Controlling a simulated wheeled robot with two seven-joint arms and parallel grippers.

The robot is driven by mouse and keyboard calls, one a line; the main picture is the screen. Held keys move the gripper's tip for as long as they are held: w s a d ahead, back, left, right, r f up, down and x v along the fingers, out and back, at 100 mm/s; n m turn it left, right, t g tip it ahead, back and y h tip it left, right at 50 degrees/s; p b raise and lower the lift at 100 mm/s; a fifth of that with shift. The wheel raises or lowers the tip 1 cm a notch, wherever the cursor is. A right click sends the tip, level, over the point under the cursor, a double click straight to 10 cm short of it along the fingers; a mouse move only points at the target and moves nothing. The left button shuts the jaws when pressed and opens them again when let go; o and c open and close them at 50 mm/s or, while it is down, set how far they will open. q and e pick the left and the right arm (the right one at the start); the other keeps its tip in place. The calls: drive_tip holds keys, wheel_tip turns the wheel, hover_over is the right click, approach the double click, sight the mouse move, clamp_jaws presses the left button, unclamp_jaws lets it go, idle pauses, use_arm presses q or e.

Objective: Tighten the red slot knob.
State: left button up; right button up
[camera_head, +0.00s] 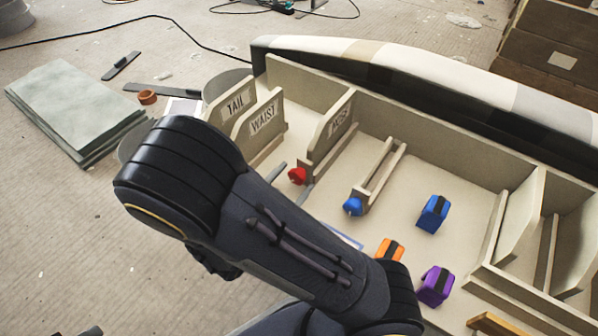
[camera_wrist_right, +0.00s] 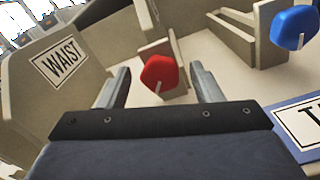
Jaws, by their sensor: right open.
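The red slot knob (camera_head: 297,175) sits at the near end of a slotted divider in the pale mould frame. In the right wrist view the red knob (camera_wrist_right: 159,74) is faceted, with a short white mark on its face. My right gripper (camera_head: 293,182) is open, with its fingers on either side of the knob. In the wrist view the right gripper (camera_wrist_right: 160,78) shows a clear gap between each finger and the knob, so it is not gripping it. My right arm hides part of the frame's near side. My left gripper is not clearly in view.
A blue knob (camera_head: 353,206) is on the neighbouring slot. Blue (camera_head: 432,214), orange (camera_head: 388,249) and purple (camera_head: 435,286) blocks lie to the right. Panels marked TAIL (camera_head: 232,106) and WAIST (camera_head: 260,123) stand left of the red knob. Grey sheets (camera_head: 75,105) lie at far left.

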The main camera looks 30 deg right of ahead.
drive_tip(key=shift+d, duration=0.2)
drive_tip(key=c, duration=1)
drive_tip(key=m+b, duration=0.1)
drive_tip(key=m, duration=0.3)
drive_tip(key=o, duration=1)
